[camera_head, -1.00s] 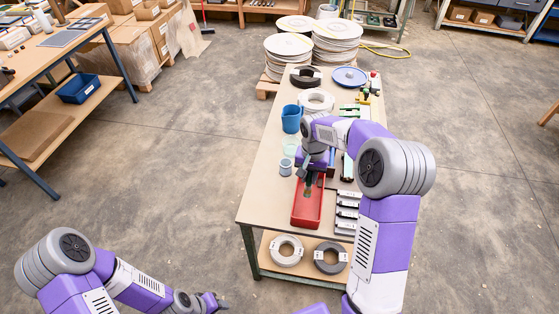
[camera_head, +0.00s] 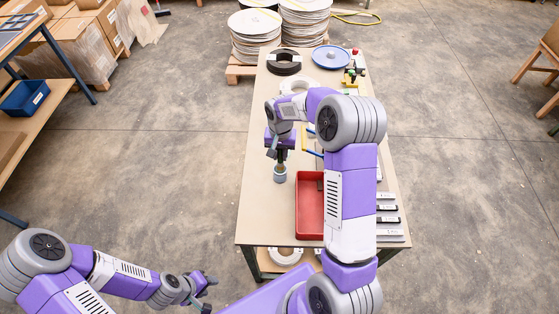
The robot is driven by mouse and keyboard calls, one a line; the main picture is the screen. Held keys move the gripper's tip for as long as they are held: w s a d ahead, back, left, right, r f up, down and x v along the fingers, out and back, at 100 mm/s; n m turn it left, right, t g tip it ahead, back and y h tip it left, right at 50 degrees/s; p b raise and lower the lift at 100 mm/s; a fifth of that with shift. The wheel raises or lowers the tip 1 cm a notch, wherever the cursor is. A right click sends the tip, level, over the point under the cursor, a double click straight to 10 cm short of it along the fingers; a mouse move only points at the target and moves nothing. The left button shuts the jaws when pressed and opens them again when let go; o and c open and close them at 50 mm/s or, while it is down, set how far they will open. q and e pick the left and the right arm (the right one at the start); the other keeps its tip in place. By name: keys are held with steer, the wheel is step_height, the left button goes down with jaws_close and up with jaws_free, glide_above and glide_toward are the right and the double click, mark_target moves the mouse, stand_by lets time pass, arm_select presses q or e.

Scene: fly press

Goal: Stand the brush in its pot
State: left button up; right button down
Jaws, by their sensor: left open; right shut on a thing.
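The small grey-blue pot (camera_head: 280,175) stands upright on the table, left of the red tray. My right gripper (camera_head: 281,147) is directly above the pot, pointing down, and is shut on the brush (camera_head: 282,157). Only a short dark part of the brush shows between the jaws and the pot's mouth. I cannot tell whether its lower end is inside the pot or just above it. My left gripper (camera_head: 207,284) is open and empty, away from the table at the lower left.
The red tray (camera_head: 309,215) is partly covered by my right arm. Grey slotted blocks (camera_head: 387,220) lie at the table's right edge. A black ring (camera_head: 284,62), a white ring (camera_head: 294,85) and a blue disc (camera_head: 331,57) are further back. The table's front left is bare.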

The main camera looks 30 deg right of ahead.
mark_target(280, 168)
step_height(280, 168, down, 3)
steer(key=shift+f, duration=0.45)
steer(key=shift+f+b, duration=0.15)
steer(key=shift+b, duration=0.2)
steer(key=c, duration=1)
jaws_free()
steer(key=shift+r, duration=0.2)
